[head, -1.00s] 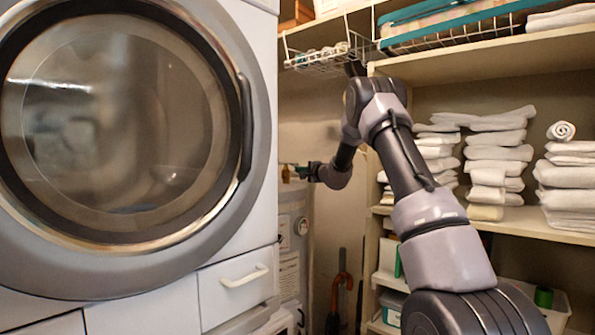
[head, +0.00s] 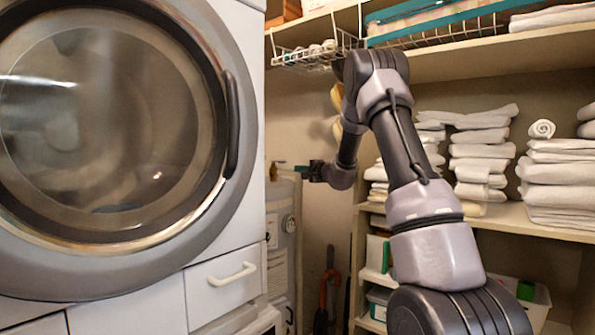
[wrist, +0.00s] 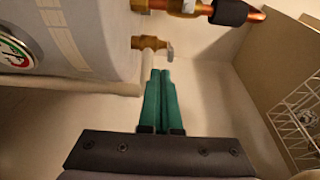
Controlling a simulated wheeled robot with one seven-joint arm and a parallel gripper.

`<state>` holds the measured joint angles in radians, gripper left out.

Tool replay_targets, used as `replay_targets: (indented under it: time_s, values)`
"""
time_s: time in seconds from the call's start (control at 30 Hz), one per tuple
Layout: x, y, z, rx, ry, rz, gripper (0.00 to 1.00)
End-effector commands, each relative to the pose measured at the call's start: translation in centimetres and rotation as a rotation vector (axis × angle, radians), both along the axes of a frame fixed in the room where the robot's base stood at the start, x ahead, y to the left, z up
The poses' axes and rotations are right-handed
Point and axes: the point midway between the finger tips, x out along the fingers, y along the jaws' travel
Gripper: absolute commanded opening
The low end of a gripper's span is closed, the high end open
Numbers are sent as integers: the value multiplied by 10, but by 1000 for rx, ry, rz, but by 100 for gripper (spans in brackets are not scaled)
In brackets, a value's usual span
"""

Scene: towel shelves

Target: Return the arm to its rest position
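My arm (head: 405,150) reaches up and away from the lower right of the head view, then bends down to the left at its far end. My gripper (head: 301,170) is small there, between the washing machine and the shelves, close in the picture to the white tank. In the wrist view, its two teal fingers (wrist: 160,73) lie side by side, shut, with nothing seen between them. Their tips point toward a brass fitting on the tank; I cannot tell how close they are.
The washing machine (head: 232,200) fills the left. Shelves (head: 510,217) with stacked white towels (head: 482,155) stand right. A wire basket (head: 313,55) hangs above the arm. The tank (wrist: 75,35) and a copper pipe (wrist: 200,10) are near the gripper.

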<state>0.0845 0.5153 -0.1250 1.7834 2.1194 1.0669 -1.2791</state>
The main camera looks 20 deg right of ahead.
Motion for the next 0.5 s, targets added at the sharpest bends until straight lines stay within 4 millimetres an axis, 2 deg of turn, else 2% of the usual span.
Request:
replay_targets:
  time_s: [0.17, 0.27, 0.37, 0.47, 0.5]
  values:
    - [0, 0, 0, -1, 0, 1, 0]
    - [-7, 7, 7, -7, 2, 23, 0]
    - [-29, 27, 26, -28, 17, 90, 0]
    - [-74, 60, 52, -75, 53, 204, 0]
    - [-97, 74, 61, -103, 75, 255, 0]
